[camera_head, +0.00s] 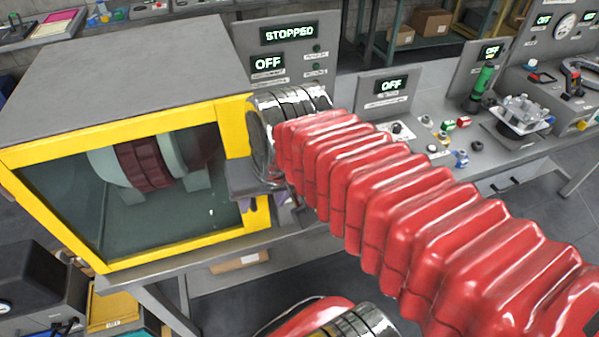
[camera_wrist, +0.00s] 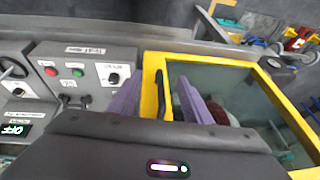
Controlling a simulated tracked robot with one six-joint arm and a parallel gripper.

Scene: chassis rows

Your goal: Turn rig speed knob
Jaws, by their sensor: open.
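The rig is a grey box with a yellow-framed window (camera_head: 225,130) and a display panel (camera_head: 288,50) reading STOPPED and OFF. In the wrist view, a grey control box (camera_wrist: 58,58) beside the yellow frame carries a black knob (camera_wrist: 113,78), a red button and a green button. The label above the knob is too small to read. My gripper (camera_wrist: 157,88) is open, its purple fingers spread with the yellow frame edge and a black handle seen between them. The knob is left of the left finger, apart from it. In the head view my arm hides this control box.
The wrist view shows the rig's window (camera_wrist: 235,90) on the right. In the head view, a bench with OFF displays (camera_head: 391,85), small knobs and buttons, and a green-handled tool (camera_head: 482,82) extends right. A shelf with cardboard boxes (camera_head: 432,22) stands behind.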

